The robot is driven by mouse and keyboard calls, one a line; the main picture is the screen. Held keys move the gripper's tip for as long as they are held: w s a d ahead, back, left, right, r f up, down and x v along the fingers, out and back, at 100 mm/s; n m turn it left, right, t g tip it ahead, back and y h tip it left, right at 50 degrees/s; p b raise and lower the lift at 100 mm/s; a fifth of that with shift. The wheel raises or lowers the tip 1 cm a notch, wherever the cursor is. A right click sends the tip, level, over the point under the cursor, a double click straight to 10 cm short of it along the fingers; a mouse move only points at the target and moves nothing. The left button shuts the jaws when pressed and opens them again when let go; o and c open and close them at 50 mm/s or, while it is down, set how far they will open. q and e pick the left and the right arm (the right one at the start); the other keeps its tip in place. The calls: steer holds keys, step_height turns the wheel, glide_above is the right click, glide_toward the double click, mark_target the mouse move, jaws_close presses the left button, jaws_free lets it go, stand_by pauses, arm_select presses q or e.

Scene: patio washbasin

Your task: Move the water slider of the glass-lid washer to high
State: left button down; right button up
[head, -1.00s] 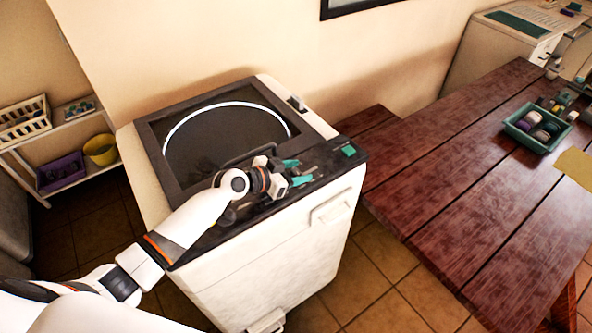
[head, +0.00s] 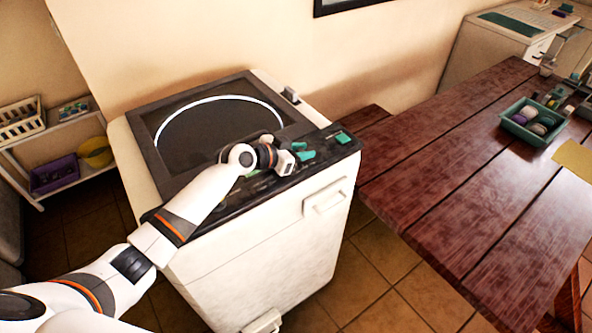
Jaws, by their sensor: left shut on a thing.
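The glass-lid washer (head: 285,240) is a white top-loader with its dark round-windowed lid (head: 215,125) shut. Its black control panel (head: 325,150) runs along the front top edge, with a teal button (head: 342,138) at the right end. My right gripper is out of view.
A dark red wooden table (head: 450,190) stands close on the right, with a teal tray (head: 535,122) of round items on it. A white shelf with a basket (head: 20,118) and a purple bin (head: 53,175) stands at the left.

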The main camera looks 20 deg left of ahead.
arm_select(q)
steer(key=shift+w+d+f, duration=0.1)
steer(key=shift+w+d, duration=0.4)
steer(key=shift+d, duration=0.05)
steer(key=shift+w+d+b, duration=0.1)
steer(key=shift+w+b, duration=0.2)
steer(key=shift+r, duration=0.2)
steer(key=c, duration=1.3)
jaws_free()
steer(key=shift+o, duration=0.9)
steer(key=shift+w+d+f, duration=0.1)
steer(key=shift+w, duration=0.1)
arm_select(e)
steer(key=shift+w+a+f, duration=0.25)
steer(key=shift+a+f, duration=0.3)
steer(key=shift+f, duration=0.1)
arm_select(q)
steer(key=shift+s, duration=0.1)
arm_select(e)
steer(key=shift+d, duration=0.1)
